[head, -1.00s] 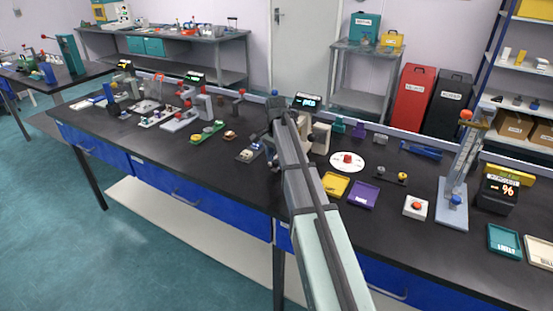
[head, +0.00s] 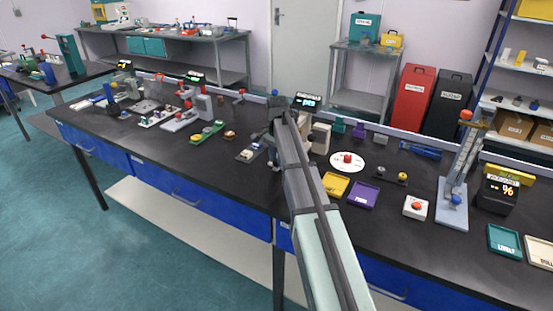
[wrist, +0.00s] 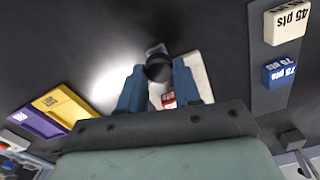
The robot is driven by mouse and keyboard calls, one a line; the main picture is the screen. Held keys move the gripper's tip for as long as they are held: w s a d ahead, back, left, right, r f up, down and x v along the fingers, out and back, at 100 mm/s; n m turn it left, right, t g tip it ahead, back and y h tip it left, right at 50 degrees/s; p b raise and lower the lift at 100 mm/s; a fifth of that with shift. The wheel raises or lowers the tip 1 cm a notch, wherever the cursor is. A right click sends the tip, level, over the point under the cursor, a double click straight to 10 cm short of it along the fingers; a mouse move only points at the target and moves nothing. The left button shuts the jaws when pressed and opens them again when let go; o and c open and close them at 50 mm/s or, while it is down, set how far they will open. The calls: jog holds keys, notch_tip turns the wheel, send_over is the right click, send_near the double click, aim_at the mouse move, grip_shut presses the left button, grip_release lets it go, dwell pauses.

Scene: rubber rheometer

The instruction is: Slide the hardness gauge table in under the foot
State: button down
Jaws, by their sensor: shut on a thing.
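The hardness gauge stands mostly hidden behind my arm in the head view, with its lit display (head: 308,101) above and a cream body part (head: 321,136) showing to the right. In the wrist view my gripper (wrist: 157,74) has its two blue fingers closed about a dark round knob (wrist: 158,68), which I take to be on the gauge table. A grey piece shows just beyond the knob, and a cream part (wrist: 201,77) and a small red part (wrist: 168,100) lie beside it. The foot, and its gap to the table, cannot be made out.
A dark strip (wrist: 272,98) with 45 pts and 75 pts blocks lies to the right in the wrist view. Yellow (head: 335,184) and purple (head: 362,195) trays and a white disc (head: 348,161) lie right of my arm in the head view. Bare black bench lies between them.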

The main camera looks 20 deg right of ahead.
jog(key=w+d, duration=0.5)
jog(key=shift+w, duration=0.1)
jog(key=c, duration=0.8)
grip_release()
notch_tip(320, 180, up, 14)
jog(key=shift+f, duration=0.1)
